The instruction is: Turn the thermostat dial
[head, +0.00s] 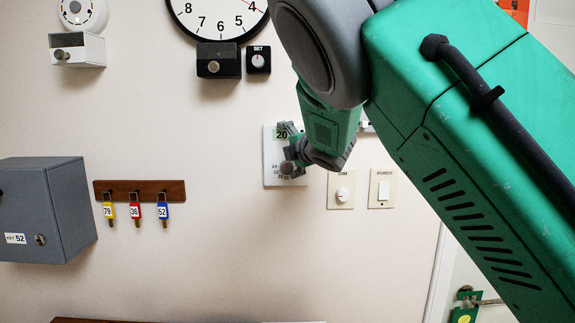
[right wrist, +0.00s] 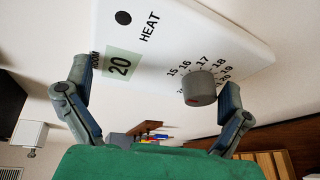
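The thermostat (head: 270,152) is a white plate on the wall, partly behind my right arm in the head view. Its display reads 20. In the right wrist view the thermostat plate (right wrist: 240,40) shows HEAT and a number scale around a grey round dial (right wrist: 200,88) with a red mark. My right gripper (right wrist: 156,80) is open at the plate, with its fingers wide apart. The dial lies between them, much closer to the right-hand finger; whether that finger touches it I cannot tell. The head view also shows my right gripper (head: 289,150) there. My left gripper is not in view.
A dimmer (head: 341,190) and a PORCH switch (head: 382,188) are right of the thermostat. A clock (head: 220,15) and SET knob (head: 258,60) are above left. A key rack (head: 140,190) and grey box (head: 45,210) are at left. The wall below is bare.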

